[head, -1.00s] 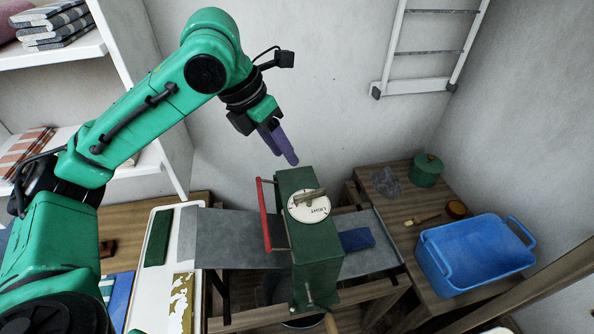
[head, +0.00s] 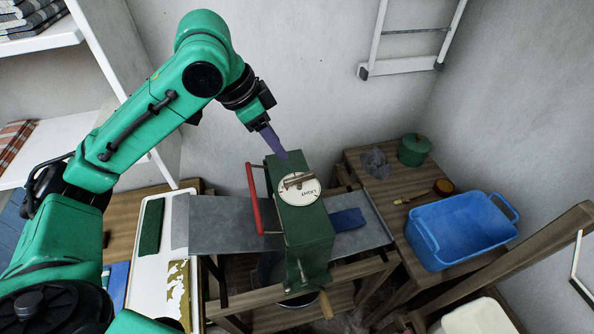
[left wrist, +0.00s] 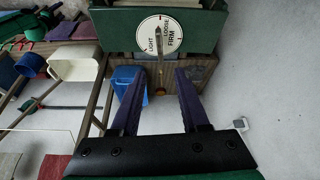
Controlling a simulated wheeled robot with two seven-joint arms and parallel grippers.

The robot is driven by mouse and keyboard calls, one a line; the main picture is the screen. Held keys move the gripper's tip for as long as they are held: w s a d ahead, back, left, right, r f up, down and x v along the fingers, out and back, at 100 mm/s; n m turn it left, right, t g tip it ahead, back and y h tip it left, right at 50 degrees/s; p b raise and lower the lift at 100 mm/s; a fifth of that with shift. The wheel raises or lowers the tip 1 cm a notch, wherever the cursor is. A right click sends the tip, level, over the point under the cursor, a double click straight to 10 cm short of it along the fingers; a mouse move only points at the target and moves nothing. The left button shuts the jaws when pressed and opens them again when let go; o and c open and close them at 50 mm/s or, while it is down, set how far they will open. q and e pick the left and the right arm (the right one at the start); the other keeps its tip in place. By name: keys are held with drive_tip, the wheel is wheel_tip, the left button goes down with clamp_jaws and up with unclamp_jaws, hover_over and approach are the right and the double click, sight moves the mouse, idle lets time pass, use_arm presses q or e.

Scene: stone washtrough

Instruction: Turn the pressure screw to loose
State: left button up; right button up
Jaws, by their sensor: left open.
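The pressure screw (head: 299,181) is a bar handle over a round white dial (head: 301,197) on top of a green mangle (head: 305,236). The word LIGHT reads on the dial in the head view. In the left wrist view the dial (left wrist: 172,31) shows LIGHT, LOOSE and FIRM; I cannot tell for sure which mark the bar points to. My left gripper (head: 279,154) is behind and above the mangle top, apart from the screw. Its two purple fingers (left wrist: 159,73) are spread with nothing between them. My right gripper is not in view.
A red bar (head: 253,198) runs along the mangle's left side. A grey board (head: 222,231) passes through, with blue cloth (head: 347,219) on its right part. A blue tub (head: 462,232), green pot (head: 413,150) and brush stand on the right bench. A white ladder-like rack (head: 402,66) hangs behind.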

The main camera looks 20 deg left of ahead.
sight(299, 176)
use_arm(q)
drive_tip(key=p+x, duration=0.2)
drive_tip(key=x, duration=1)
drive_tip(key=shift+a, duration=0.1)
clamp_jaws()
